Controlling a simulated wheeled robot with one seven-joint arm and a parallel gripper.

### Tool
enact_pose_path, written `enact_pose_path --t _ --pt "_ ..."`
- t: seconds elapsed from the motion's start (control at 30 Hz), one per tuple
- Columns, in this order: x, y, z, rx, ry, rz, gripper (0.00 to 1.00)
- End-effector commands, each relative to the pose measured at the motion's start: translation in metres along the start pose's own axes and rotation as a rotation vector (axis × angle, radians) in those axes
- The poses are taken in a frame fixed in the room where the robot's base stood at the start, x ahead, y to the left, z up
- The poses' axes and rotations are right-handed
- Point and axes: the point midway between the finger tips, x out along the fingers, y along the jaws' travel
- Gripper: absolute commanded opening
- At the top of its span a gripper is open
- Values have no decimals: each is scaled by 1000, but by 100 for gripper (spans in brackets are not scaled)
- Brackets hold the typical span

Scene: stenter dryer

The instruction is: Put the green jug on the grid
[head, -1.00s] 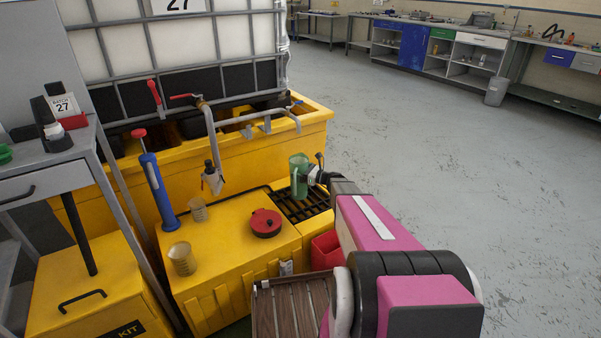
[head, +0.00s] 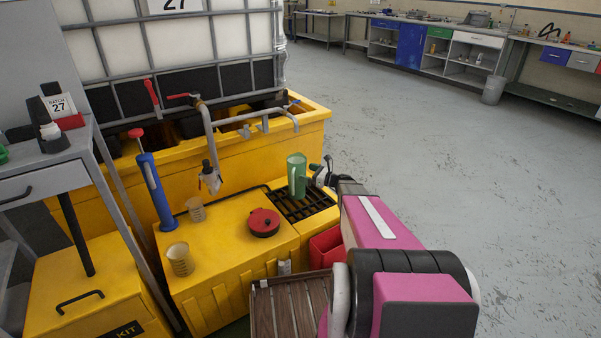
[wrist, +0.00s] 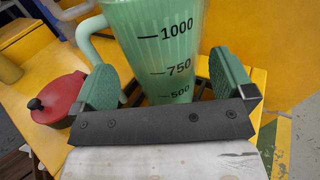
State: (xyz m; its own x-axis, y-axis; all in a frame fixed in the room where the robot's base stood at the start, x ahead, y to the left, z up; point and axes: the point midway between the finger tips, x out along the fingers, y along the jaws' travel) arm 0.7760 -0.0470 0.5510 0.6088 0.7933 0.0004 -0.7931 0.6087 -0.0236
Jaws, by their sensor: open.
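The green jug (head: 297,176) stands upright on the black grid (head: 303,207) at the right end of the yellow cabinet top. In the wrist view the jug (wrist: 158,50) fills the top centre, with its handle to the left and black volume marks facing me. My gripper (head: 318,176) is just right of the jug in the head view. In the wrist view my gripper (wrist: 170,82) is open, with one green-padded finger on each side of the jug's lower part, apart from it. The jug's base is hidden behind the gripper body.
A red lidded pot (head: 264,223) and two clear beakers, one at the front (head: 180,259) and one behind (head: 196,209), stand left of the grid. A tap pipe (head: 209,150) hangs above. A red bin (head: 326,248) is below the grid's front.

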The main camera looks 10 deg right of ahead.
Motion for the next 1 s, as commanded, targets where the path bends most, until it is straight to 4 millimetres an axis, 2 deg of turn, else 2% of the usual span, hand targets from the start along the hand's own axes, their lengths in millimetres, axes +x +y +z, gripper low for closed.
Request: enact_pose_path --t 0.03,0.1,0.3,0.47,0.57,0.67,0.83,1.0 --pt "-13 0 1 0 1 -4 100" --pt "-26 1 1 0 0 -2 100" --pt "-55 0 1 0 0 -1 100" --pt "-65 1 1 -3 3 1 100" --pt "-64 11 1 -35 29 24 100" --pt "-57 34 2 -118 93 82 100" --pt "-46 93 1 -366 265 263 100" --pt "-49 154 -2 -673 440 512 100"
